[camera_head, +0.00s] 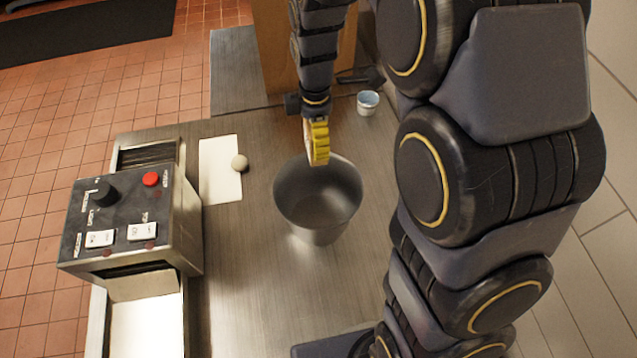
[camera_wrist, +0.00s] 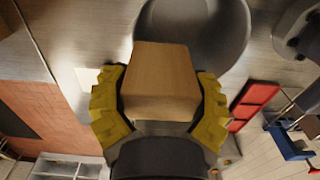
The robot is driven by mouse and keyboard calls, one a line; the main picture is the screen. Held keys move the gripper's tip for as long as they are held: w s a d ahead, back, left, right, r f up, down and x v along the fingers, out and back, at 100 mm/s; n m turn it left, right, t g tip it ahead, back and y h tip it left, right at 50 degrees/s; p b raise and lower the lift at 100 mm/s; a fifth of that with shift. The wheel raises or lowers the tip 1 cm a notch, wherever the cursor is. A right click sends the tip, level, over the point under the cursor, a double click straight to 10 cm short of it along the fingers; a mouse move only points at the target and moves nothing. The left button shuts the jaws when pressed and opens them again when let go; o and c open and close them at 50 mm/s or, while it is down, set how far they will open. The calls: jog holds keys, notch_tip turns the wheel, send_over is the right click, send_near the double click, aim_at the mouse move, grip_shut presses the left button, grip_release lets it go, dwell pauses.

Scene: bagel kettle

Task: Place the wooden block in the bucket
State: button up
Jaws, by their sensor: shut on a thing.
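My gripper (camera_wrist: 160,105) has its yellow fingers shut on the wooden block (camera_wrist: 163,75), one finger on each side, in the wrist view. The height of the block above the rim is hard to tell.
A control box (camera_head: 130,215) with a red button stands on the left of the metal table (camera_head: 260,300). A white sheet (camera_head: 218,180) and a small round pale thing (camera_head: 240,163) lie left of the bucket. A small light-blue cup (camera_head: 367,103) stands behind it at right.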

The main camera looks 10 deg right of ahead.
jog(key=s, duration=0.5)
send_near(319, 219)
notch_tip(319, 219, down, 5)
jog(key=shift+d, duration=0.1)
dwell(0.4)
jog(key=shift+f, duration=0.15)
jog(key=o, duration=1)
